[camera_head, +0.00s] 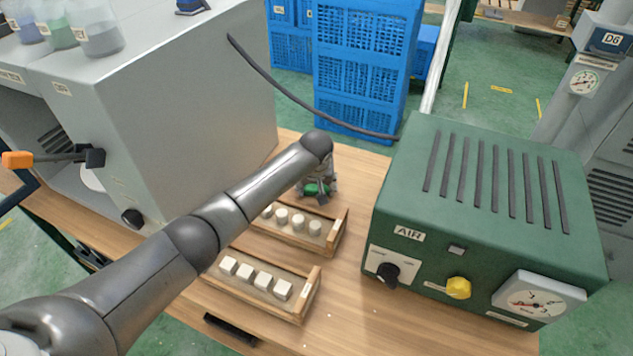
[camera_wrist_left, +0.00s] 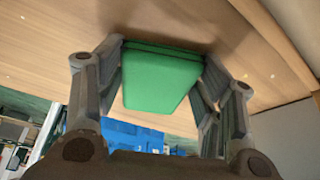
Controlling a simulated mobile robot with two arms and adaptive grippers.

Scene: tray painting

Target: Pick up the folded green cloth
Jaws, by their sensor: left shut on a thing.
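The folded green cloth (camera_wrist_left: 160,80) is between the two fingers of my left gripper (camera_wrist_left: 160,88) in the left wrist view, with a finger against each side. Layered folds show along its upper edge. In the head view a small piece of the green cloth (camera_head: 314,188) shows under my left gripper (camera_head: 318,190), just behind the wooden trays on the table. The arm and gripper hide most of it there. Whether it touches the table is hard to tell. My right gripper is in neither view.
Two wooden trays, a rear one (camera_head: 329,248) with round white pieces and a front one (camera_head: 305,310) with white blocks, stand on the table (camera_head: 370,325). A green AIR box (camera_head: 480,240) stands right, a grey cabinet (camera_head: 170,110) left. Blue crates (camera_head: 365,70) are behind. A dark hose (camera_head: 290,98) crosses between.

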